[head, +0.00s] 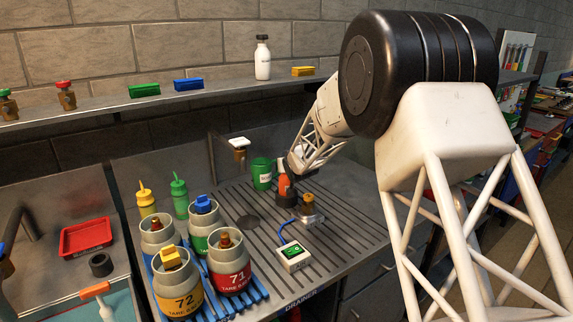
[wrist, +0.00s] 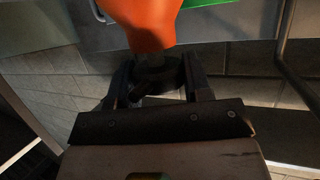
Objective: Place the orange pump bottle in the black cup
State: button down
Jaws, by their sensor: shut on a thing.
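The orange pump bottle (head: 284,183) is on the drainer, by the green can, with my gripper (head: 289,168) at its upper end. In the wrist view its orange body (wrist: 145,20) fills the top middle, and the jaws (wrist: 155,88) are shut around its dark pump end. A dark, cup-like shape (head: 287,198) shows directly under the bottle in the head view. It looks like the black cup; I cannot tell whether the bottle is inside it or just above or behind it. The bottle's underside is hidden.
A green can (head: 261,174) stands just left of the bottle. A small scale with a brass weight (head: 308,213) is close in front, cabled to a green-lit display (head: 295,257). Several numbered canisters (head: 181,297) fill the left front. A black ring-like object (head: 101,265) lies farther left.

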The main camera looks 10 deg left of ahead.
jog(key=c, duration=0.5)
grip_release()
jog(key=shift+f, duration=0.1)
jog(key=shift+c, duration=0.2)
jog(key=shift+s+r, duration=0.1)
jog(key=shift+r, duration=0.1)
jog(key=shift+s+d+r, duration=0.1)
jog(key=shift+s+d, duration=0.05)
jog(key=v, duration=1.1)
jog(key=shift+s+r, duration=0.1)
jog(key=shift+s, duration=0.05)
jog(key=shift+d, duration=0.15)
